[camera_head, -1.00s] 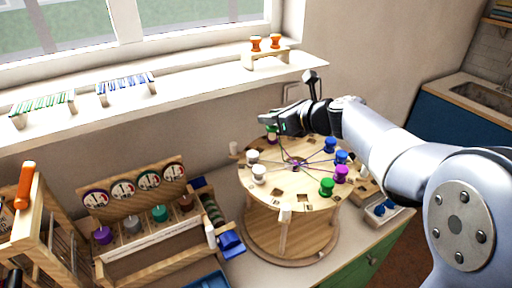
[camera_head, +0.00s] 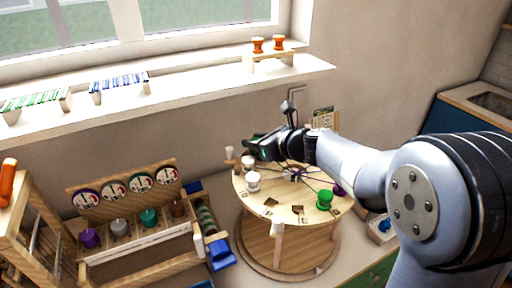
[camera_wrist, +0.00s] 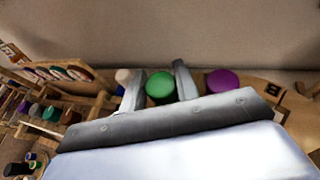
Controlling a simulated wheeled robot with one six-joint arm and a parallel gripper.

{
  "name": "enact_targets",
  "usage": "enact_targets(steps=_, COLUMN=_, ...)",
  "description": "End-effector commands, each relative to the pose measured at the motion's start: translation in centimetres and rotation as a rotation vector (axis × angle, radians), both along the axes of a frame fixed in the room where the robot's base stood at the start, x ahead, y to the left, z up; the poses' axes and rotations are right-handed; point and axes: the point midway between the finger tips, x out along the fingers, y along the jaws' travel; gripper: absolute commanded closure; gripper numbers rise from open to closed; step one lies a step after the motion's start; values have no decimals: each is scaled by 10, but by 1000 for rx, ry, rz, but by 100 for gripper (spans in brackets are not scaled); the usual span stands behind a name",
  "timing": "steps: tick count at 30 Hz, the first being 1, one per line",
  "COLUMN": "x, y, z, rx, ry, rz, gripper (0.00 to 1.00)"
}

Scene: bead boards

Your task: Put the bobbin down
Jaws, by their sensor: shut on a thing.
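My gripper (camera_wrist: 160,92) is shut on a green bobbin (camera_wrist: 160,85), which sits between its two fingers in the wrist view. In the head view my gripper (camera_head: 260,150) is over the back left of the round wooden braiding disc (camera_head: 272,203); the held bobbin is mostly hidden there. Whether it touches the disc I cannot tell. A purple bobbin (camera_wrist: 222,81) is just right of the fingers and a white one (camera_wrist: 123,76) just left in the wrist view.
On the disc are two white bobbins (camera_head: 252,181), another green bobbin (camera_head: 325,199) and a partly hidden purple one (camera_head: 339,188). Empty slots show at its front. A rack with dials (camera_head: 122,193) stands left. The window sill (camera_head: 200,84) runs behind.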

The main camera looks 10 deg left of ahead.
Motion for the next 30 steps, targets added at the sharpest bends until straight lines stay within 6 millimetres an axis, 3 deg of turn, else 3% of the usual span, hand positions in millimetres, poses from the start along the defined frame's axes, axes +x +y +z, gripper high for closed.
enact_targets(steps=3, x=0, y=0, z=-13, rx=0, ry=1, rz=0, gripper=93)
enact_targets(steps=15, x=0, y=0, z=-18, rx=1, ry=-1, rz=-1, gripper=93)
enact_targets(steps=16, x=0, y=0, z=-16, rx=1, ry=-1, rz=-1, gripper=68)
enact_targets(steps=18, x=0, y=0, z=-16, rx=0, ry=0, rz=-1, gripper=62)
enact_targets(steps=30, x=-2, y=-5, z=-10, rx=1, ry=-3, rz=-1, gripper=61)
